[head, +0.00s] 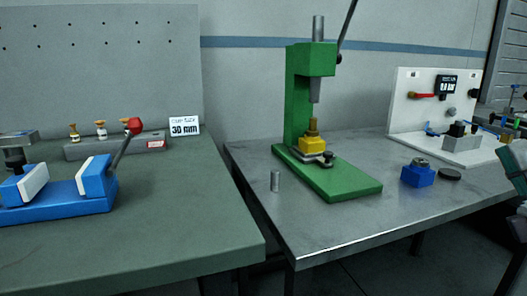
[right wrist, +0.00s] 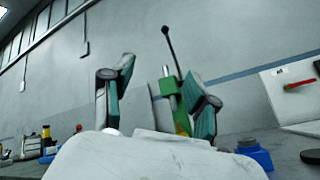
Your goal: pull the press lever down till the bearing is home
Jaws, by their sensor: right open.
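The green arbor press (head: 298,95) stands on the grey bench, with its steel ram (head: 315,90) raised above a yellow block (head: 313,145). In the right wrist view the lever (right wrist: 172,50) shows whole, with a knob, beyond my fingers. My right gripper (right wrist: 160,88) is open and empty, apart from the lever. In the head view it shows partly at the right edge (head: 514,170). My left gripper is out of view.
A blue vise (head: 65,200) is on the left bench (head: 190,240).

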